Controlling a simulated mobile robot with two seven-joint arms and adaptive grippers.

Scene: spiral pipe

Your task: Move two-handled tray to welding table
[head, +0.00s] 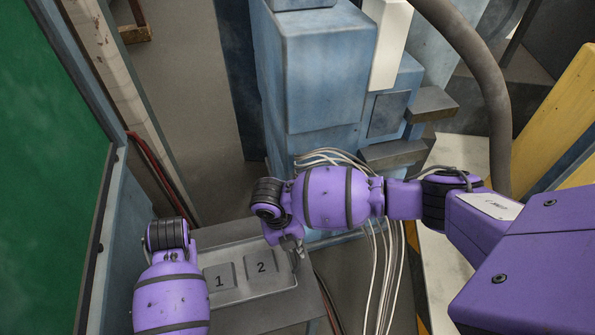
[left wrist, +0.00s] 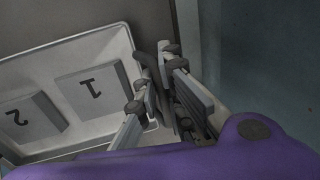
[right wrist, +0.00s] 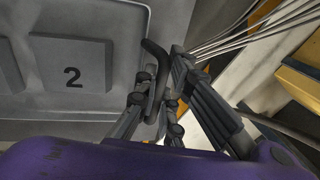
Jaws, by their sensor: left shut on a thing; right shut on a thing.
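The grey two-handled tray (head: 230,304) is low in the head view and holds two square grey blocks, block 1 (head: 220,280) and block 2 (head: 262,267). In the left wrist view my left gripper (left wrist: 163,58) is shut on a dark tray handle (left wrist: 146,70) beside block 1. In the right wrist view my right gripper (right wrist: 165,92) is shut on the other dark handle (right wrist: 157,60) beside block 2. In the head view my left gripper is hidden behind its arm; my right gripper (head: 292,247) shows at the tray's right end. I cannot identify the welding table.
A grey surface (head: 262,325) lies beneath or close to the tray. A blue machine (head: 325,80) stands behind it, with white cables (head: 385,265) hanging to the right. A green panel (head: 45,150) is at the left. A thick hose (head: 490,90) and a yellow structure (head: 560,125) are at the right.

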